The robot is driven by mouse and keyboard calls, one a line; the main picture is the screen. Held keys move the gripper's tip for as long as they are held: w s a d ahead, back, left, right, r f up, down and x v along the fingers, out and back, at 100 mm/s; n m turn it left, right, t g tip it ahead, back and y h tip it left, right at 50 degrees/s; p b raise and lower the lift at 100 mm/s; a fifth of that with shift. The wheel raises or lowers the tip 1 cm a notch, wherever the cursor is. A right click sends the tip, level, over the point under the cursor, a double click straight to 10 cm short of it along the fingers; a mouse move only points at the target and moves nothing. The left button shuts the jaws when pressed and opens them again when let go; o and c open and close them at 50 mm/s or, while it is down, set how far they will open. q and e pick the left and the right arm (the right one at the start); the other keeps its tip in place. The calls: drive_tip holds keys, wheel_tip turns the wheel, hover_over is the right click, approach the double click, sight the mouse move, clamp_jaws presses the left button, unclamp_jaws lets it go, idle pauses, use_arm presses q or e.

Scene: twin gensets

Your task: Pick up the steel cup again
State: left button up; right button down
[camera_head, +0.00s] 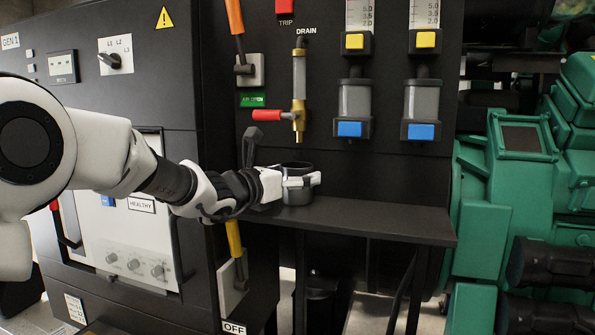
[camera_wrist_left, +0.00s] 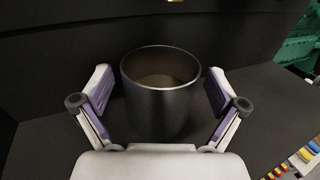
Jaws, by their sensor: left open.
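The steel cup (camera_head: 296,190) is dark grey and stands upright on a black shelf (camera_head: 400,226) beneath the brass drain valve (camera_head: 299,110). In the left wrist view the cup (camera_wrist_left: 160,105) sits between the two fingers, with a visible gap on each side. Its inside looks brownish, and I cannot tell what it holds. My left gripper (camera_head: 292,182) is open around the cup. It also shows in the left wrist view (camera_wrist_left: 158,100). Fingers and palm hide part of the cup in the head view. My right gripper is not in view.
A red-handled lever (camera_head: 267,115) and the drain outlet are above the cup. A yellow lever (camera_head: 234,240) is below my left wrist. Two sight gauges (camera_head: 354,98) with blue and yellow buttons are at right. Green machinery (camera_head: 515,180) stands further right. The shelf's right part is clear.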

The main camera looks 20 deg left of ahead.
use_arm(q)
drive_tip(key=shift+w+d+f, duration=0.15)
drive_tip(key=shift+w+d, duration=0.05)
drive_tip(key=shift+w, duration=0.2)
drive_tip(key=shift+w+d+f, duration=0.15)
drive_tip(key=shift+w+d, duration=0.05)
drive_tip(key=shift+w, duration=0.2)
drive_tip(key=shift+s+a+r, duration=0.1)
drive_tip(key=shift+s+a, duration=0.05)
drive_tip(key=shift+s, duration=0.1)
drive_tip(key=shift+c, duration=0.7)
drive_tip(key=shift+s+a+r, duration=0.3)
drive_tip(key=shift+s+a, duration=0.05)
drive_tip(key=shift+s, duration=0.35)
drive_tip(key=c, duration=1.1)
drive_tip(key=shift+w+d+f, duration=0.1)
drive_tip(key=shift+w, duration=0.15)
drive_tip(key=shift+c, duration=0.9)
drive_tip(key=shift+w+d+f, duration=0.1)
drive_tip(key=shift+w+d, duration=0.05)
drive_tip(key=shift+w, duration=0.05)
